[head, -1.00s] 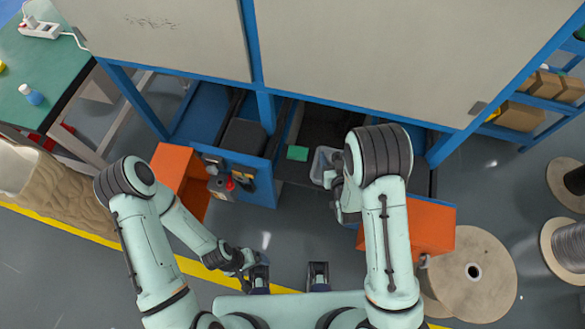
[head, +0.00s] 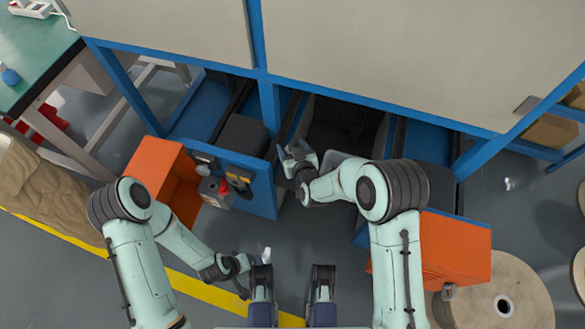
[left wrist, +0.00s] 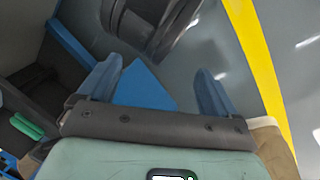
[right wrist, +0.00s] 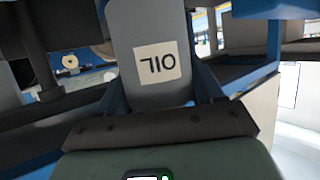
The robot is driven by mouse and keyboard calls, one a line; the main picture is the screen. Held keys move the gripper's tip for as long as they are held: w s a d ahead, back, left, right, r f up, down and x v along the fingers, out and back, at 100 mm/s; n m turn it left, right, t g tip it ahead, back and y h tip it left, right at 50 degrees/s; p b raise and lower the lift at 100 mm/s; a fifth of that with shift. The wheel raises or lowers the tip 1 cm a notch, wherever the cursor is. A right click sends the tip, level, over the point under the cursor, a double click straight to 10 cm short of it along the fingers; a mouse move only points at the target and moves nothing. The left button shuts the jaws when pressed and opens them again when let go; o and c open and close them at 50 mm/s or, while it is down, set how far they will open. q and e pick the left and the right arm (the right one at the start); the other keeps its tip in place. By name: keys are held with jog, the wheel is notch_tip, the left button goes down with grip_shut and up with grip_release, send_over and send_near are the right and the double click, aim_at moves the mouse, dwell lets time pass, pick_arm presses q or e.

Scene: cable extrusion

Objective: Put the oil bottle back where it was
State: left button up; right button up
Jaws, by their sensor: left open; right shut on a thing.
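The oil bottle (right wrist: 148,25) is grey with a white label reading OIL, which appears upside down in the right wrist view. My right gripper (right wrist: 155,95) is shut on it, one finger on each side. In the head view my right gripper (head: 294,158) is at the front of the open bay under the machine; the bottle cannot be made out clearly there. My left gripper (left wrist: 155,85) is open and empty, its blue fingers apart over the floor. In the head view the left hand (head: 238,268) hangs low at the front.
The machine's blue frame (head: 270,110) and large pale panels (head: 390,50) stand around the bay. A control box with a red button (head: 222,190) is left of my right gripper. Orange boxes (head: 160,170) (head: 455,250) flank the bay. A cable spool (head: 525,280) stands at right.

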notch_tip(320, 180, down, 7)
jog(key=shift+f+b, duration=0.15)
jog(key=shift+b, duration=0.6)
notch_tip(320, 180, down, 4)
jog(key=shift+f+b, duration=0.15)
jog(key=shift+b, duration=0.45)
pick_arm(q)
jog(key=w+a+f+t, duration=0.1)
jog(key=w+a+f, duration=0.1)
jog(key=w+f, duration=0.1)
jog(key=shift+w+a+f+y, duration=0.2)
jog(key=shift+w+y, duration=0.2)
jog(key=shift+w, duration=0.3)
jog(key=shift+r, duration=0.1)
jog(key=shift+s, duration=0.1)
pick_arm(e)
jog(key=o, duration=1.1)
jog(key=shift+f, duration=0.1)
pick_arm(q)
jog(key=shift+s+f, duration=0.15)
jog(key=shift+f, duration=0.1)
pick_arm(e)
jog(key=shift+o, duration=0.2)
